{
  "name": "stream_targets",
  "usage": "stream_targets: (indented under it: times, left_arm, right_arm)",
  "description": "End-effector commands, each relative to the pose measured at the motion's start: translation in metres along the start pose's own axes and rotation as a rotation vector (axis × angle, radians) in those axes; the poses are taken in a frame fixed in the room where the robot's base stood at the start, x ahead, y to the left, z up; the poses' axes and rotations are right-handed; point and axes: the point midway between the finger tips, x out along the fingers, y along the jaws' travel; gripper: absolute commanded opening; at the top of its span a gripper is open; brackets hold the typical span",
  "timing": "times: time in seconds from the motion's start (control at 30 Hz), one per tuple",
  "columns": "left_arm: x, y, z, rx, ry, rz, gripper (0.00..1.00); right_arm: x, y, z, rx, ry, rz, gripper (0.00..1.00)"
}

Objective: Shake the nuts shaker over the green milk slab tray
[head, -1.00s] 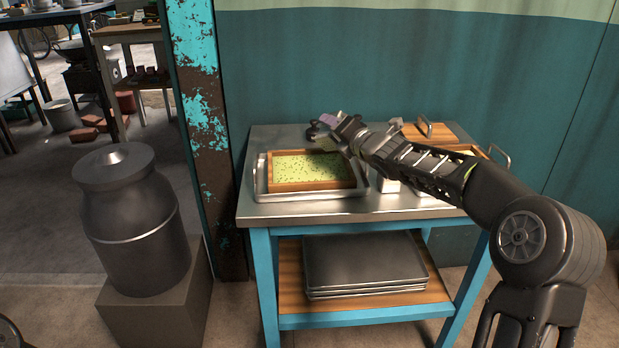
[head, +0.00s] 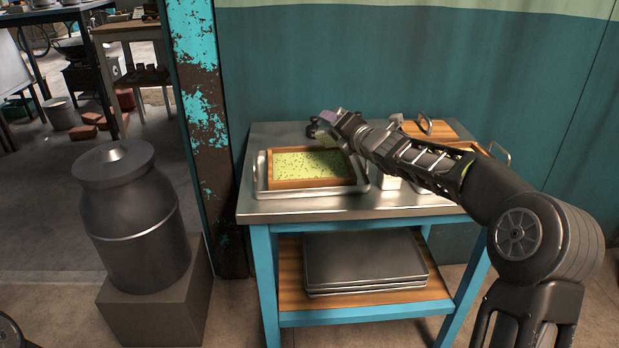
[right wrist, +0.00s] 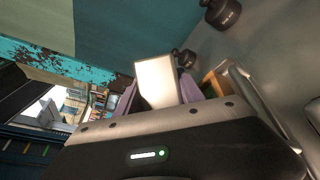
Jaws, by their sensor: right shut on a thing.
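The green milk slab (head: 310,164) is speckled with dark bits and sits in a wooden frame (head: 312,183) inside a metal tray (head: 330,192) on the table's left half. My right gripper (head: 324,122) is above the far edge of this tray, its arm reaching in from the right. In the right wrist view its purple fingers (right wrist: 157,98) are shut around a pale, box-like nuts shaker (right wrist: 157,80). The shaker is small and mostly hidden by the gripper in the head view. My left gripper is not in view.
The steel-topped table (head: 275,210) has a second tray at right, partly behind my arm. A rusty pillar (head: 200,110) rises left of the table.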

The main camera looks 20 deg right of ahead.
Motion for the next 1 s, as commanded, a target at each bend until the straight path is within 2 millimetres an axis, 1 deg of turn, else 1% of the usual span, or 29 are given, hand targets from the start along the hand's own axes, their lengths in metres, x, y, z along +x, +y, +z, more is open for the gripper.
stream_targets:
  times: [0.03,0.27,0.43,0.5,0.77,0.87,1.0]
  left_arm:
    - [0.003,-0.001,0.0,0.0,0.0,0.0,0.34]
    - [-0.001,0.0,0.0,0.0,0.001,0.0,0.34]
    - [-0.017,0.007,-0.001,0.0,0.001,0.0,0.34]
    - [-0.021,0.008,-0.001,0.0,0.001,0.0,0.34]
    - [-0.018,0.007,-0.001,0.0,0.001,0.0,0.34]
    - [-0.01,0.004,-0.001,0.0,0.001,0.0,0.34]
    - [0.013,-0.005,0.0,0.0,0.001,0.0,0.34]
  right_arm:
    - [0.0,0.0,-0.001,-0.001,-0.002,0.004,0.0]
    - [0.0,0.004,0.002,-0.001,-0.002,0.004,0.0]
    - [-0.003,0.026,0.012,-0.002,-0.001,0.006,0.0]
    - [-0.003,0.032,0.015,-0.002,-0.001,0.004,0.0]
    - [-0.003,0.03,0.013,0.0,-0.001,0.003,0.0]
    - [-0.001,0.025,0.008,0.0,-0.001,0.003,0.0]
    - [0.004,0.013,-0.008,-0.001,-0.001,0.005,0.0]
